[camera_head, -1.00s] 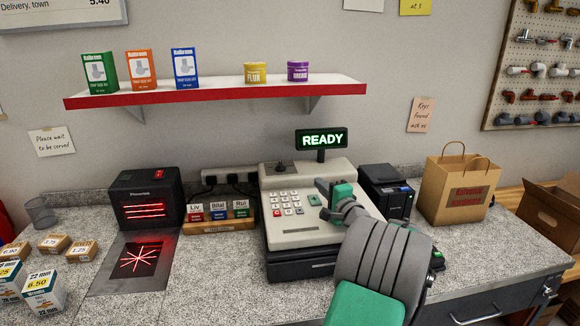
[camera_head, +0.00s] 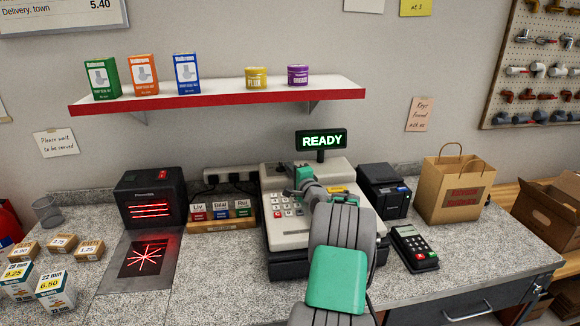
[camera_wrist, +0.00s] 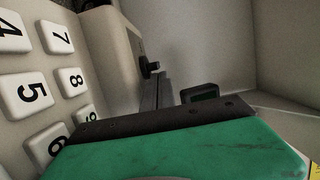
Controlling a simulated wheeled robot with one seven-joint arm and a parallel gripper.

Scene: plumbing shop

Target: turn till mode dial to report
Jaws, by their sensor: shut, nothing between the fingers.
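The till (camera_head: 287,232) stands mid-counter, with its lit display reading READY (camera_head: 321,140) on a post behind. My gripper (camera_head: 296,168) is over the upper part of the till, above the keypad; its fingers are hard to make out in the head view. In the wrist view, two narrow grey fingers (camera_wrist: 160,80) lie together, shut and empty. A small dark knob (camera_wrist: 150,66), apparently the mode dial, projects from the till's upper housing close by the fingertips. I cannot tell whether they touch it. Its markings are not readable.
The number keys (camera_wrist: 38,88) lie close at the left in the wrist view. A black printer (camera_head: 384,190) and card terminal (camera_head: 414,247) stand right of the till. Left are a key block (camera_head: 221,224) and the scanner (camera_head: 150,198). A shelf (camera_head: 220,100) runs above.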

